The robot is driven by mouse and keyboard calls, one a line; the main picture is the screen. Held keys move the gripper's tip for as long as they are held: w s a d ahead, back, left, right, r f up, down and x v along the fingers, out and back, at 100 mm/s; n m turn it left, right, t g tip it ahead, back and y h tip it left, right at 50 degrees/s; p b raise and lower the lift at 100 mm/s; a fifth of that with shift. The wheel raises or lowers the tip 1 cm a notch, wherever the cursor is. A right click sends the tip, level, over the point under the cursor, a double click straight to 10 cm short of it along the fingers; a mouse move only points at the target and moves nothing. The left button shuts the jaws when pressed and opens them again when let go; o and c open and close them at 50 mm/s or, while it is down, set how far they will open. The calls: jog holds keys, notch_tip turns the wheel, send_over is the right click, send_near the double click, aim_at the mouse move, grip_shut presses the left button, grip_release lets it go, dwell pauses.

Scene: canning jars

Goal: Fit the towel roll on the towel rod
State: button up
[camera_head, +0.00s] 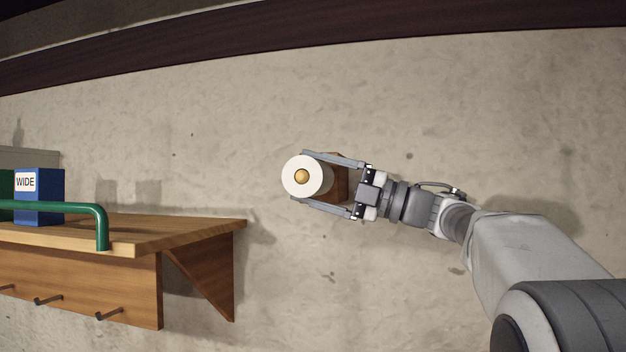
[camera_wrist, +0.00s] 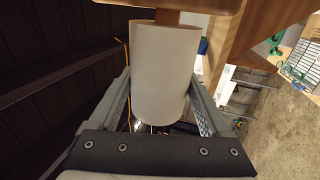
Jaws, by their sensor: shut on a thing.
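The white towel roll (camera_head: 290,187) is seen end-on in the head view, in front of the stone wall. The round golden-brown end of the towel rod (camera_head: 302,176) shows in the middle of the roll's end, so the roll appears to be around the rod. A brown wooden mount (camera_head: 341,177) shows behind the roll. My gripper (camera_head: 299,176) reaches in from the right and is shut on the roll, one finger on each side. In the wrist view the roll (camera_wrist: 162,80) stands between the fingers, its far end close to the wood. The rod inside the roll is hidden.
A wooden shelf (camera_head: 190,232) with hooks below is at the left. It bears a green rail (camera_head: 60,206) and a blue box (camera_head: 40,190) marked WIDE. A dark beam (camera_head: 330,38) runs along the top. Bare wall lies between shelf and roll.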

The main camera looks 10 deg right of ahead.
jog(key=shift+w+d, duration=0.1)
jog(key=shift+w, duration=0.1)
dwell(0.3)
jog(key=shift+w+d+p, duration=0.1)
jog(key=shift+w+p, duration=0.25)
jog(key=shift+p, duration=0.05)
jog(key=o, duration=1.2)
jog(key=shift+d, duration=0.1)
jog(key=b+v, duration=0.3)
jog(key=v, duration=1.4)
jog(key=shift+b, duration=0.3)
